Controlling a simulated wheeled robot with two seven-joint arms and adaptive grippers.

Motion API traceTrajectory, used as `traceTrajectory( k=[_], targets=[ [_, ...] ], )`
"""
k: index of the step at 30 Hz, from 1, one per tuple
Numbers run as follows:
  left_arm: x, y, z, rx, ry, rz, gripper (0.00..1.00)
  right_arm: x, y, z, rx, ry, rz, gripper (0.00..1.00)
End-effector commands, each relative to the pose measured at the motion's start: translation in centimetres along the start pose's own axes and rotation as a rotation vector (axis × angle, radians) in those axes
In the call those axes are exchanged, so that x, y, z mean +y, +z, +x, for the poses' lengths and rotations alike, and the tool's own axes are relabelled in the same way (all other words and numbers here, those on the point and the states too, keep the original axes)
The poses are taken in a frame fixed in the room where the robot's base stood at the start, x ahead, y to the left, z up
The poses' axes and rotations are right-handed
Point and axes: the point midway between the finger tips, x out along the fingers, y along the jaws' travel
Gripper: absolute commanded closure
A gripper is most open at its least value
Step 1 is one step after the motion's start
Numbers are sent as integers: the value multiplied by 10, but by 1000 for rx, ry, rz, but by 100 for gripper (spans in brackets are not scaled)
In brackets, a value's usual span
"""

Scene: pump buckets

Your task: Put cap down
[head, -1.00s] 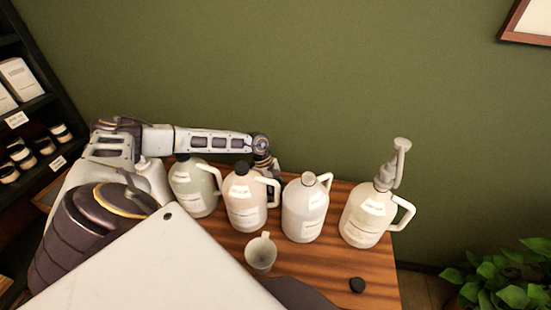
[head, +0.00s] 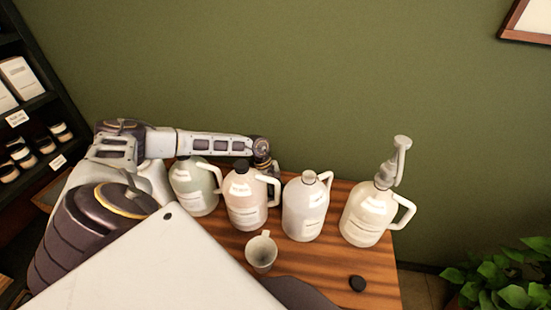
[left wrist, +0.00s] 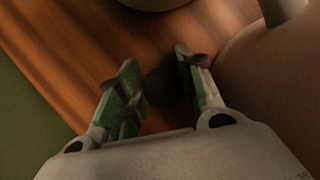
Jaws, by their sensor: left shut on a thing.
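A dark round cap (left wrist: 163,88) sits between the two green-padded fingers of my left gripper (left wrist: 156,72) in the left wrist view. The gripper is shut on it, low over the wooden table (left wrist: 75,75); I cannot tell whether the cap touches the wood. In the head view the left forearm reaches behind the jugs, and the fingers and cap are hidden by them. A white jug (head: 305,210) has an uncapped neck. Another dark cap (head: 357,284) lies at the table's front right. My right gripper is not in view.
A green jug (head: 195,188) and a pink jug (head: 244,203), both dark-capped, stand left of the white jug. A jug with a grey pump (head: 367,215) stands at the right. A small cup (head: 261,253) stands in front. A plant (head: 510,275) is beyond the table.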

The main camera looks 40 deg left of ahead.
Motion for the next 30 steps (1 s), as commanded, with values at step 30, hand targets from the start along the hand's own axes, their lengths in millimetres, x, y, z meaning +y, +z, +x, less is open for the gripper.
traceTrajectory(
  k=[30],
  targets=[
    [-7,-3,9,4,-16,-2,54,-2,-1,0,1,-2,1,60]
  ],
)
